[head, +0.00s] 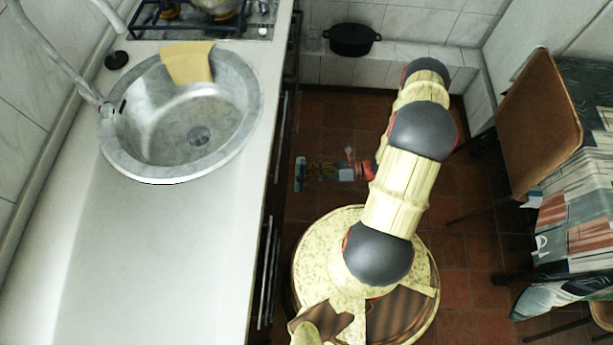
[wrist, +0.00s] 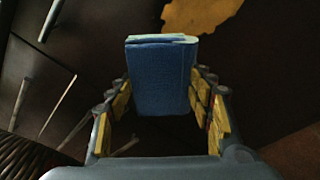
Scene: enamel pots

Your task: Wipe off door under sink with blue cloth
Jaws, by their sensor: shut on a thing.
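The blue cloth (wrist: 160,78), a folded block with a pale top edge, stands between the yellow-padded fingers of my gripper (wrist: 162,105) in the wrist view. The gripper is shut on it. In the head view, my gripper (head: 318,171) is low beside the counter front, with the cloth (head: 299,174) at its left end. A dark brown door panel (wrist: 262,75) fills much of the wrist view, with a yellow patch (wrist: 200,14) beyond the cloth. Contact between cloth and door cannot be told. The sink (head: 185,115) is in the counter above; the door faces are mostly hidden in the head view.
A yellow cloth (head: 187,63) hangs over the sink rim. Bar handles (wrist: 58,104) stick out from the dark fronts. A brown chair (head: 540,115) and a draped table (head: 590,190) stand at right. A black pot (head: 351,39) sits on the back ledge.

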